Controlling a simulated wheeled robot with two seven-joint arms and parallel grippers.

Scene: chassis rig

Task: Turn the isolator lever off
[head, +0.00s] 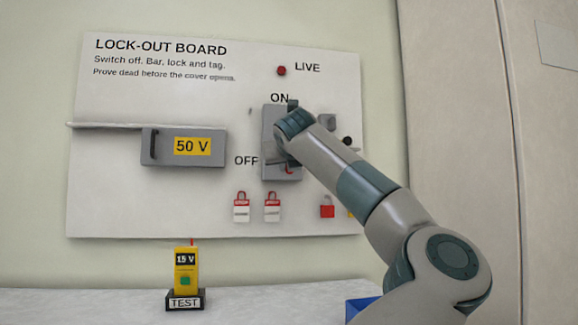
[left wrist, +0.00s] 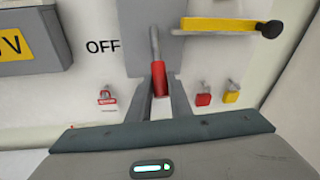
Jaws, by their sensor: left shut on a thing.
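The isolator (head: 269,140) is a grey box on the lock-out board, with ON printed above it and OFF to its left. Its lever (left wrist: 159,78) has a grey shaft and a red grip, which points down in the left wrist view, lower than the OFF label. My left gripper (left wrist: 161,92) is shut on the red grip, one finger on each side. In the head view my arm covers much of the isolator, and only a small red bit shows low, near OFF level; the fingers are hidden there. My right gripper is not in view.
A yellow bar (left wrist: 225,25) with a black knob is right of the lever. Red-and-white tagged padlocks (head: 241,207) hang below the isolator, with a red padlock (head: 327,207) further right. A 50 V cover (head: 184,147) is at left. A yellow tester (head: 186,270) stands on the bench.

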